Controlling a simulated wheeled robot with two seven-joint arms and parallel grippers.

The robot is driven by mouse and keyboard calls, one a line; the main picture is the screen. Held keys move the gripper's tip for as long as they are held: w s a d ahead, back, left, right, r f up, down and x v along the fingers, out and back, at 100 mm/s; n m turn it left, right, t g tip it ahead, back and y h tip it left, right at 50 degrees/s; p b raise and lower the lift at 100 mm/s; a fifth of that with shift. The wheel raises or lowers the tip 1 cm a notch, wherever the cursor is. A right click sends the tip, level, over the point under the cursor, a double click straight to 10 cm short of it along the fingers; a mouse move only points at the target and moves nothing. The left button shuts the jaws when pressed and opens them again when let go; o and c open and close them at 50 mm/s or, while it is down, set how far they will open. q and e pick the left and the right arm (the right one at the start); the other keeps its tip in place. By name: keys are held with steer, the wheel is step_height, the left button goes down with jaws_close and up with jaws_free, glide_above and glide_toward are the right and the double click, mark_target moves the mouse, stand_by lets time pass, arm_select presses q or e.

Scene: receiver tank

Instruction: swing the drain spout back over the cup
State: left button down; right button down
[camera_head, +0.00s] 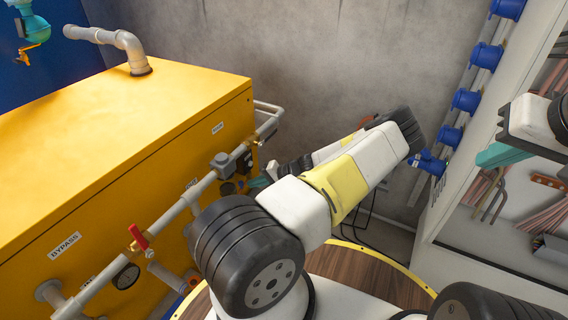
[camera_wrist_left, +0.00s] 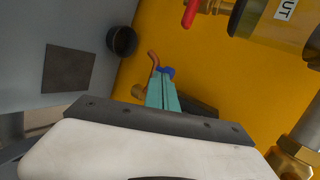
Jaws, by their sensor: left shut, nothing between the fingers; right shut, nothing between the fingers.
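My left gripper (camera_wrist_left: 163,92) is shut and empty, its teal fingers together. In the left wrist view its tips are close to a blue handle (camera_wrist_left: 168,72) and a bent copper-coloured drain spout (camera_wrist_left: 153,59); I cannot tell whether they touch. The spout's free end is to the right of a dark round cup (camera_wrist_left: 122,41), apart from it in this view. In the head view my left gripper (camera_head: 261,182) is by the yellow tank's right end, partly behind my arm; spout and cup are hidden there. My right gripper (camera_head: 499,155) is shut and empty at the right.
The yellow tank (camera_head: 150,130) fills the left side. A grey pipe (camera_head: 165,220) with a red-handled valve (camera_head: 138,237) runs along its front. A white cabinet (camera_head: 500,225) with blue sockets (camera_head: 466,100) stands right. A dark square plate (camera_wrist_left: 68,69) lies left of the cup.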

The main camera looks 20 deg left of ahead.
mark_target(242, 183)
arm_select(q)
steer(key=shift+s+a, duration=0.15)
steer(key=shift+a, duration=0.65)
steer(key=shift+s+a, duration=0.35)
steer(key=shift+a, duration=0.4)
